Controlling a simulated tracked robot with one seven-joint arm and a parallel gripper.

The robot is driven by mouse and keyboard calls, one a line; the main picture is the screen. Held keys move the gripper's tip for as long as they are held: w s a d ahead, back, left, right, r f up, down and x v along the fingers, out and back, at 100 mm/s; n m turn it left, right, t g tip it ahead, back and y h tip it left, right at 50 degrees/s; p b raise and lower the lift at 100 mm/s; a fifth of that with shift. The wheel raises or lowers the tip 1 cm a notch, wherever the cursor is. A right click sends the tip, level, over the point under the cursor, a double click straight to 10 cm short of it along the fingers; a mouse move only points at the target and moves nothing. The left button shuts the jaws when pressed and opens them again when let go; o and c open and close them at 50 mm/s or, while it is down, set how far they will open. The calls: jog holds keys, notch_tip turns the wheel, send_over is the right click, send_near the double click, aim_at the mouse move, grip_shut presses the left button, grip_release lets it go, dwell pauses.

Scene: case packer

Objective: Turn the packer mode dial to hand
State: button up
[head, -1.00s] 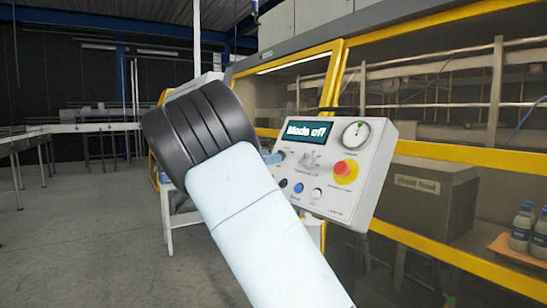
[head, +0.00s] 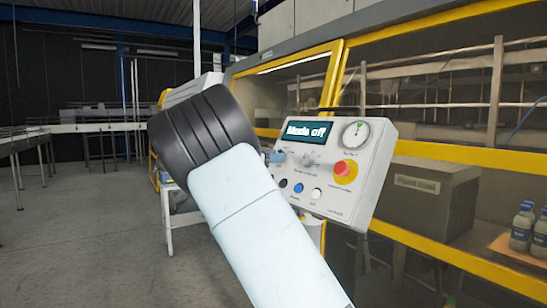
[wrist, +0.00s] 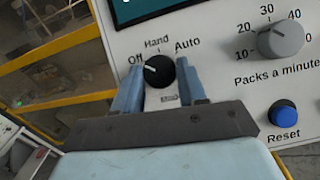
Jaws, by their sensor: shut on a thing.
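The mode dial (wrist: 160,71) is a small black knob with a white pointer mark, below the words Off, Hand and Auto. In the wrist view its mark points up and left, towards Off. My gripper (wrist: 160,80) is shut on the dial, one blue finger at each side of it. In the head view my gripper (head: 273,156) is at the left side of the white control panel (head: 345,206), and the dial is hard to make out there. The panel's display (head: 306,132) reads "Mode off".
Right of the dial are a grey packs-a-minute knob (wrist: 281,39) and a blue Reset button (wrist: 283,113). A red emergency stop (head: 345,171) on yellow and a round gauge (head: 355,133) are on the panel's right. Yellow-framed machine guarding (head: 440,158) stands behind.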

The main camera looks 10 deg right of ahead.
jog(key=c, duration=0.3)
jog(key=shift+m, duration=0.3)
jog(key=m+g, duration=0.1)
jog(key=m, duration=0.1)
jog(key=m+g, duration=0.1)
jog(key=m, duration=0.1)
jog(key=m+g, duration=0.1)
jog(key=m, duration=0.1)
jog(key=shift+w+a+r+g+h, duration=0.1)
jog(key=shift+w+g+h, duration=0.2)
jog(key=shift+g, duration=0.1)
jog(key=m+g, duration=0.1)
jog(key=m, duration=0.2)
jog(key=m+g, duration=0.2)
jog(key=shift+w+m+y, duration=0.15)
jog(key=shift+m+y, duration=0.25)
jog(key=o, duration=1)
